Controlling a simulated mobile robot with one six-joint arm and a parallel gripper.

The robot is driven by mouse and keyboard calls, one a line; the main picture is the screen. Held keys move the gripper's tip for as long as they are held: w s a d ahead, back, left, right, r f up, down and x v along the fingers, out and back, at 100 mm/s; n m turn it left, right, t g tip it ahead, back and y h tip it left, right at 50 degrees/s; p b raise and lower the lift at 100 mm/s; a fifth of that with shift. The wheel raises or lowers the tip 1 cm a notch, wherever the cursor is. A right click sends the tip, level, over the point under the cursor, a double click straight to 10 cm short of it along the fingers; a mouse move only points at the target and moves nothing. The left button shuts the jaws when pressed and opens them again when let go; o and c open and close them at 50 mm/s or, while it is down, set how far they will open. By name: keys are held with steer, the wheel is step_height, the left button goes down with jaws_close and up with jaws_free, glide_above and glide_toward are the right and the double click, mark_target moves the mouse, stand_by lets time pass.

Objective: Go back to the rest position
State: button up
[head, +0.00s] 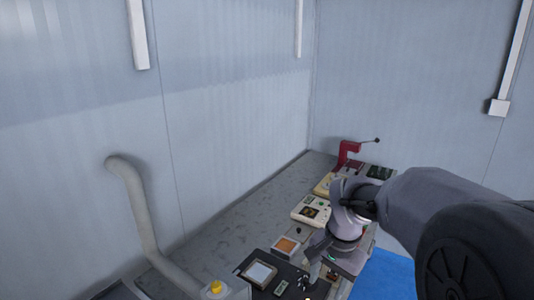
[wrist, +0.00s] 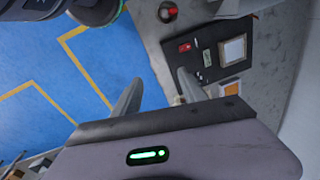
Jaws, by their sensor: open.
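My gripper (wrist: 158,88) shows in the wrist view with its two grey fingers spread wide and nothing held between them. In the head view my gripper (head: 322,272) hangs at the front right side of the workbench (head: 240,225), with my arm reaching in from the right. It is tilted downward near a black panel (head: 247,283) that carries a pale square. The same black panel shows in the wrist view (wrist: 220,70), beyond the right finger. I cannot tell the exact gap between the fingers and the bench.
An orange square (head: 286,246), a cream device (head: 310,211) and a red stand with a crank (head: 348,152) line the bench. A grey pipe (head: 140,210) and a box with a yellow button (head: 215,287) stand left. Blue floor (head: 390,278) with yellow lines lies open beside the bench.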

steer(key=s+a+r+n+t+b, duration=0.1)
steer(key=s+n+t+b, duration=0.1)
steer(key=s, duration=0.7)
steer(key=s+a+r+n+t+y+b, duration=0.1)
steer(key=s+a+t+b, duration=0.1)
steer(key=s, duration=0.8)
steer(key=shift+a+r+n, duration=0.15)
steer(key=shift+r+n, duration=0.15)
steer(key=shift+n, duration=0.1)
